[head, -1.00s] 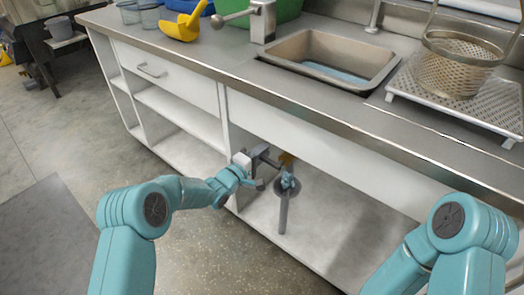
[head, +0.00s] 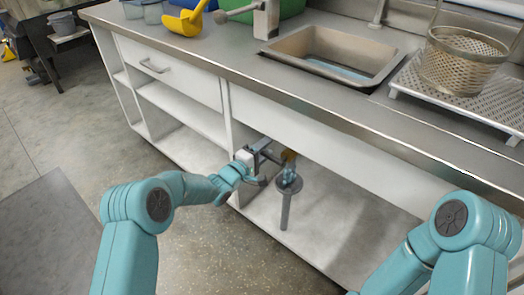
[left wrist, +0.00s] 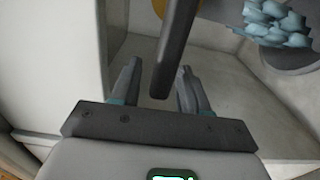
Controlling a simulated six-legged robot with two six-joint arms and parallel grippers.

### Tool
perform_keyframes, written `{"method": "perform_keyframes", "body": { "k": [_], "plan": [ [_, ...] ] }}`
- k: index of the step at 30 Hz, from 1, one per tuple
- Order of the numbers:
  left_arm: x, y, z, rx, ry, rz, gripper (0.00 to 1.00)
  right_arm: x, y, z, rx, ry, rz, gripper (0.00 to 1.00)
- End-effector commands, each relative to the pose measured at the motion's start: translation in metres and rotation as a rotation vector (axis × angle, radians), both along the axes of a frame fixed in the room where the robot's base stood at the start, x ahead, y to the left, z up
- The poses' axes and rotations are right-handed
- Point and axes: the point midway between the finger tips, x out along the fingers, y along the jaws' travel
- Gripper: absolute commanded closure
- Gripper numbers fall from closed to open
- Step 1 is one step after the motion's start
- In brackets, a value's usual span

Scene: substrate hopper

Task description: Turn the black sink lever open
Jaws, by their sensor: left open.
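The black sink lever (left wrist: 174,45) shows in the left wrist view as a dark bar coming down from the top. Its lower end hangs between the two fingers of my left gripper (left wrist: 157,68). The jaws are open, with a gap visible on the lever's left; I cannot tell whether the right finger touches it. In the head view my left gripper (head: 264,160) reaches into the open space under the sink (head: 305,42), next to the cabinet's upright panel. The lever cannot be made out clearly there. My right gripper is out of view.
A grey vertical pipe with a round flange (head: 288,185) stands just right of the gripper. A light-blue knobbed part (left wrist: 275,22) shows at the upper right in the wrist view. The white divider panel (left wrist: 55,65) is close on the left. The cabinet floor (head: 335,235) is clear.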

Motion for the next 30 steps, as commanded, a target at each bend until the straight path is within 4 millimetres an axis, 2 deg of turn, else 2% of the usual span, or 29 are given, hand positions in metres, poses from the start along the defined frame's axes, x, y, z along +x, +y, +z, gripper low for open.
{"method": "perform_keyframes", "body": {
  "k": [5, 15, 21, 25, 30],
  "plan": [
    [-0.012, 0.011, 0.002, 0.000, 0.002, 0.002, 0.55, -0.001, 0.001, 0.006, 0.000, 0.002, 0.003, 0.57],
    [-0.082, 0.062, 0.003, -0.001, 0.005, 0.005, 0.55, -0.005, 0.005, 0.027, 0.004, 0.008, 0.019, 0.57],
    [-0.116, 0.085, 0.002, -0.001, 0.003, 0.003, 0.55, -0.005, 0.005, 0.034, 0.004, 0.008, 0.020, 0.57],
    [-0.128, 0.093, 0.001, 0.000, 0.002, 0.001, 0.55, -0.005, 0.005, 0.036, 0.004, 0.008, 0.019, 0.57],
    [-0.132, 0.096, 0.000, -0.001, 0.001, 0.000, 0.55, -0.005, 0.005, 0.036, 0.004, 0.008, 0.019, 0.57]
  ]
}}
